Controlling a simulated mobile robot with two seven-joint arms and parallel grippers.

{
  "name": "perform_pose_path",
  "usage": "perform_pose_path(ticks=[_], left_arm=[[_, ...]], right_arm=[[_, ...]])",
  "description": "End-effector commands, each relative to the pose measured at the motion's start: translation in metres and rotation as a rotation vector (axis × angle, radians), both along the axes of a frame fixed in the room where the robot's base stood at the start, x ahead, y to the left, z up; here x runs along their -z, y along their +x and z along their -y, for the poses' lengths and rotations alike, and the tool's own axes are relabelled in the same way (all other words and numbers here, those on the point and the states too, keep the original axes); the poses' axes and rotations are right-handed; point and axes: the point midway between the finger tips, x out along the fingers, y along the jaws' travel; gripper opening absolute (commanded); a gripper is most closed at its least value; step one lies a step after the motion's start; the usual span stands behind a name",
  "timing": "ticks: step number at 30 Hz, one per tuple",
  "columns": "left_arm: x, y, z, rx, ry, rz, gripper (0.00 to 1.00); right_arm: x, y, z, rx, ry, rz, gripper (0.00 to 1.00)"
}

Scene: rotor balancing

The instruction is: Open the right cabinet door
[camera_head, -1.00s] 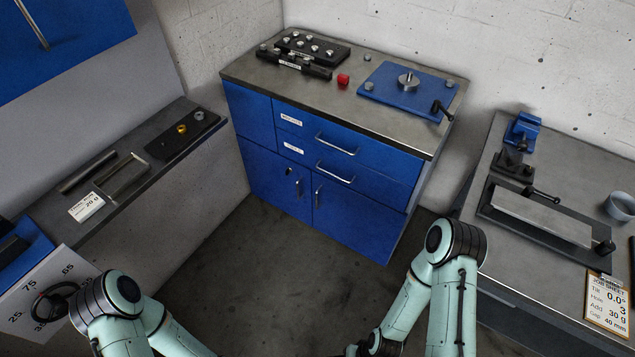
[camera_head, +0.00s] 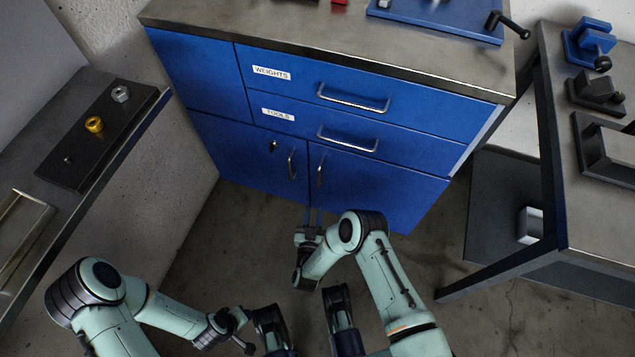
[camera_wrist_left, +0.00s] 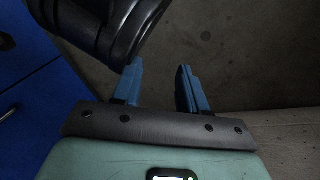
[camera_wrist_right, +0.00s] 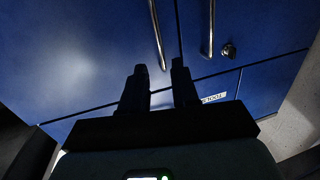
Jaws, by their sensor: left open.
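The blue cabinet has a right door (camera_head: 375,192) that is shut, with a vertical bar handle (camera_head: 320,172) near its left edge. The left door (camera_head: 240,152) beside it is also shut. My right gripper (camera_head: 313,212) is just in front of the right door's handle, fingers pointing at it. In the right wrist view, which is upside down, the open fingers (camera_wrist_right: 159,68) are empty and the right door's handle (camera_wrist_right: 157,35) appears between and beyond their tips. My left gripper (camera_wrist_left: 162,72) is open and empty, low and away from the doors.
Drawers labelled WEIGHTS (camera_head: 290,70) and TOOLS (camera_head: 330,128) are shut above the doors. A lock (camera_head: 273,146) sits on the left door. A side bench (camera_head: 560,180) stands at the right, a shelf (camera_head: 110,150) at the left. Floor before the cabinet is clear.

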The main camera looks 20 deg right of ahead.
Motion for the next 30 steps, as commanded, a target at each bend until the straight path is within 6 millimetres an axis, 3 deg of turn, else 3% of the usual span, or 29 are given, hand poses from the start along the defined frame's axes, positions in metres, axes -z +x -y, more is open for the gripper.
perform_pose_path(ticks=[8, 21, 30], left_arm=[[0.016, -0.011, -0.004, -0.006, 0.002, -0.038, 0.43], [0.053, -0.068, -0.011, -0.022, -0.009, -0.229, 0.43], [0.059, -0.085, -0.013, -0.027, -0.015, -0.285, 0.43]], right_arm=[[-0.002, 0.022, 0.009, 0.023, -0.02, 0.036, 0.3], [-0.001, 0.103, 0.044, 0.022, -0.018, 0.033, 0.3], [-0.001, 0.124, 0.052, 0.019, -0.019, 0.031, 0.3]])
